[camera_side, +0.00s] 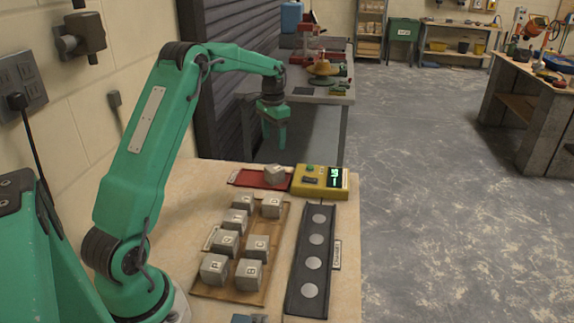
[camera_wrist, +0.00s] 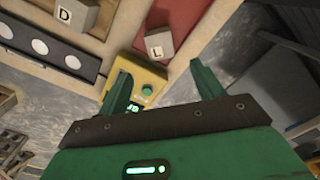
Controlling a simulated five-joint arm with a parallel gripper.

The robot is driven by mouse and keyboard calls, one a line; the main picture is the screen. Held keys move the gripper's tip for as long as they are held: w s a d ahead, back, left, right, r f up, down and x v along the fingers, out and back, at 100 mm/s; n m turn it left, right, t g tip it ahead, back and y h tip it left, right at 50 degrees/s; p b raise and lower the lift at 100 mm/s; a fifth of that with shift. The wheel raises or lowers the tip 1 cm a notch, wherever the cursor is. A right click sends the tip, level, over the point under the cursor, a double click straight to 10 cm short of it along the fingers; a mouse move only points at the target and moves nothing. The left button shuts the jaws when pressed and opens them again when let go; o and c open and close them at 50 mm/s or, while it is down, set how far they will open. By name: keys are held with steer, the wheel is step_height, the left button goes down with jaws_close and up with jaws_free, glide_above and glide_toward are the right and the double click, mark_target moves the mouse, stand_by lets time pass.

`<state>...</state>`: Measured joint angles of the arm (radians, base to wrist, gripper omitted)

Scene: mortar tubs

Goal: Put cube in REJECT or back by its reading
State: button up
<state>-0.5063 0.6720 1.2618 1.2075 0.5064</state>
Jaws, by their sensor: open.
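My gripper (camera_side: 275,138) hangs above the far end of the bench, open and empty; its spread fingers also show in the wrist view (camera_wrist: 163,82). A grey cube marked L (camera_wrist: 157,43) lies beyond the fingertips, apart from them. In the side view this cube (camera_side: 274,174) sits on the red tray (camera_side: 245,178). A yellow meter (camera_side: 308,186) with a green button and a lit green display stands right of the tray; I cannot read the display surely. Several lettered grey cubes, one marked B (camera_side: 248,275), stand on a wooden board (camera_side: 228,294) with a bare spot in its right column.
A dark strip (camera_side: 302,276) with several pale round discs lies right of the board, its discs empty. A wall (camera_side: 90,100) stands at the left. The bench (camera_side: 346,290) ends just right of the strip, with open floor beyond.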

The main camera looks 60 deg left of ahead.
steer(key=s+d+r+t, duration=0.1)
steer(key=s+d+r, duration=0.4)
steer(key=d+r, duration=0.3)
steer(key=s+d+r+t, duration=0.2)
steer(key=s+d+r, duration=0.35)
steer(key=d, duration=0.35)
steer(key=s+d+f+t, duration=0.1)
steer(key=s+d, duration=0.4)
steer(key=s, duration=0.3)
steer(key=s+d+f+t, duration=0.1)
steer(key=s+d+f, duration=0.1)
steer(key=s+d, duration=0.3)
steer(key=s, duration=0.3)
steer(key=shift+s+d+t, duration=0.15)
steer(key=shift+t, duration=0.15)
